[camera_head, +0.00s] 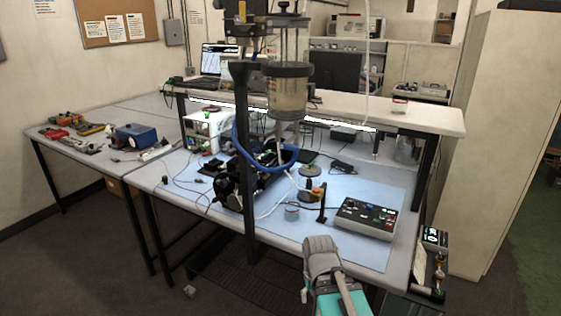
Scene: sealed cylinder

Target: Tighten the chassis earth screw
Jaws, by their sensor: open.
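I cannot make out the chassis earth screw at this distance. A clear cylinder (288,92) with dark clamping bands stands above the bench, by a dark upright post (249,225). Below it is a crowded cluster of black parts (232,190), with a blue hose (240,152) looped round it. A white instrument box (207,131) stands left of the cluster. A dark control box (366,216) with several coloured buttons lies at the bench's right. I cannot make out my gripper among these dark parts, or any tool held in it.
The bench has a pale blue mat (370,185) with loose cables. A raised shelf (420,117) runs behind it, with a laptop (218,60). A side table (75,155) holds tools. Floor is open at left.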

